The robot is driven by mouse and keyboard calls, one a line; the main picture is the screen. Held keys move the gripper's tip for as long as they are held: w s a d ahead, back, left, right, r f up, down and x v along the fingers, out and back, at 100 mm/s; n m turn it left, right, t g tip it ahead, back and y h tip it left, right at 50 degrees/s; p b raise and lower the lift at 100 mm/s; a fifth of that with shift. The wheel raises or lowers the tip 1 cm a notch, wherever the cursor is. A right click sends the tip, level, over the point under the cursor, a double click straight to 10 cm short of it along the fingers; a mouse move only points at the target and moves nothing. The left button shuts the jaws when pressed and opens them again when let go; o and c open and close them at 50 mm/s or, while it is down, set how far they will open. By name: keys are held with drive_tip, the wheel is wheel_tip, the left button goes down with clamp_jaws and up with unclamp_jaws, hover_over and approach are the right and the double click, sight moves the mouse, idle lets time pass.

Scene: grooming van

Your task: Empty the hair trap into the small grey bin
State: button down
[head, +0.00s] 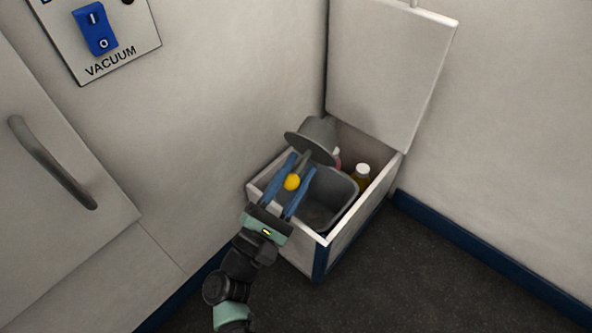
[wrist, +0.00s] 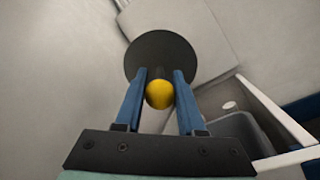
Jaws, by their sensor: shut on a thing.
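The hair trap (head: 320,131) is a grey cup with a wide round flange, a short stem and a yellow ball on the stem's end. In the wrist view its dark flange (wrist: 161,50) faces me and hides the cup. My gripper (head: 303,163) is shut on the stem, with the yellow ball between its blue fingers; the fingers also show in the wrist view (wrist: 159,73). The trap is tilted, over the back left of the open box. The small grey bin (head: 345,190) stands inside that box, partly hidden by my fingers. I cannot see inside the cup.
The white box (head: 347,236) has its lid (head: 388,75) raised against the wall. A yellow bottle with a white cap (head: 362,171) and a pinkish bottle stand behind the bin. A cabinet handle (head: 52,165) and vacuum switch (head: 95,29) are left. Floor at right is clear.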

drive_tip(key=shift+r+p, duration=0.5)
drive_tip(key=shift+r, duration=0.45)
drive_tip(key=shift+f+b, duration=0.55)
drive_tip(key=shift+f, duration=0.45)
drive_tip(key=s+d+r+n+t+y+p, duration=0.15)
drive_tip(key=s+r+p, duration=0.25)
drive_tip(key=r+p, duration=1.1)
drive_tip(key=s+d+r+n+y+p, duration=0.1)
drive_tip(key=s+d+r+y+p, duration=0.2)
drive_tip(key=r+p, duration=1.25)
wheel_tip(320, 180, up, 35)
drive_tip(key=a+p, duration=0.1)
drive_tip(key=p, duration=3.8)
drive_tip(key=shift+s+a+f, duration=0.2)
drive_tip(key=shift+s+a, duration=0.05)
drive_tip(key=shift+s, duration=0.1)
drive_tip(key=shift+h, duration=0.25)
